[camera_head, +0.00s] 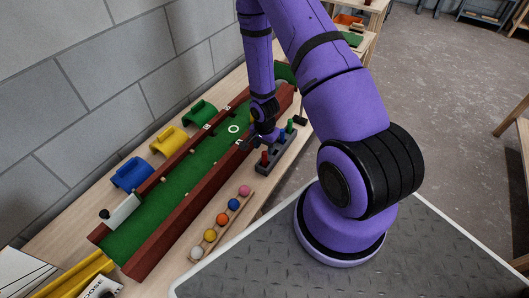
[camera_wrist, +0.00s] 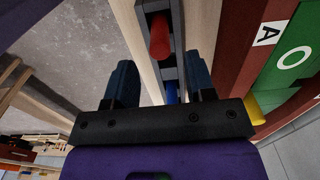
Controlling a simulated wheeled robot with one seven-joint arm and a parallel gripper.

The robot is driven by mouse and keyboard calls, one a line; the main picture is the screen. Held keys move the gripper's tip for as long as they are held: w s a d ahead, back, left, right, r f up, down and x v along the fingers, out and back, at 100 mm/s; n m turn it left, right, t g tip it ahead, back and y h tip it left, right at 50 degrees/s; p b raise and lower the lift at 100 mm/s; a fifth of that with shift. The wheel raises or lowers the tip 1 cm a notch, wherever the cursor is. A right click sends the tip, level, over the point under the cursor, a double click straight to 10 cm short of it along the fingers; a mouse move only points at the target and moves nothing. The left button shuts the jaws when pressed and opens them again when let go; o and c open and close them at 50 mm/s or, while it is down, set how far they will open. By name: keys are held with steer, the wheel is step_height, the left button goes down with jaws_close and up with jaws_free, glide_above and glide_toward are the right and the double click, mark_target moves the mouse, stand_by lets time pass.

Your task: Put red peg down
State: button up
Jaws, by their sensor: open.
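The red peg (camera_head: 264,158) stands in the near end of a dark grey rack (camera_head: 267,170) on the bench. In the wrist view the red peg (camera_wrist: 160,38) sits in the rack (camera_wrist: 167,65), ahead of my fingertips. My gripper (camera_head: 260,140) is low beside the rack, its fingers partly hidden in the head view. In the wrist view my gripper (camera_wrist: 160,75) is open, its two dark fingers apart on either side of the rack. A blue peg (camera_wrist: 171,93) shows between the fingers, partly hidden by the gripper body. Nothing is held.
A green lane (camera_head: 180,189) with red-brown battens (camera_head: 165,243) runs left of the rack. A wooden strip with several coloured balls (camera_head: 222,219) lies nearer. A green peg (camera_head: 290,125) stands at the rack's far end. Blue, yellow and green arches (camera_head: 168,141) line the wall side.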

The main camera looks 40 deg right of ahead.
steer(key=a+r+n+t+h, duration=0.1)
steer(key=a+r+n, duration=0.15)
steer(key=r, duration=1.55)
steer(key=a+r+n+t, duration=0.2)
steer(key=r+n, duration=0.2)
steer(key=r, duration=1.4)
steer(key=s+a+r+n+t, duration=0.1)
steer(key=s+a+r+n, duration=0.2)
steer(key=s+r, duration=0.5)
steer(key=s+a+r+n+t+y, duration=0.1)
steer(key=s+a+r+n, duration=0.2)
steer(key=s+r, duration=0.6)
steer(key=shift+s+a+n, duration=0.2)
steer(key=shift+s+n, duration=0.55)
steer(key=shift+s, duration=0.05)
steer(key=shift+c, duration=0.2)
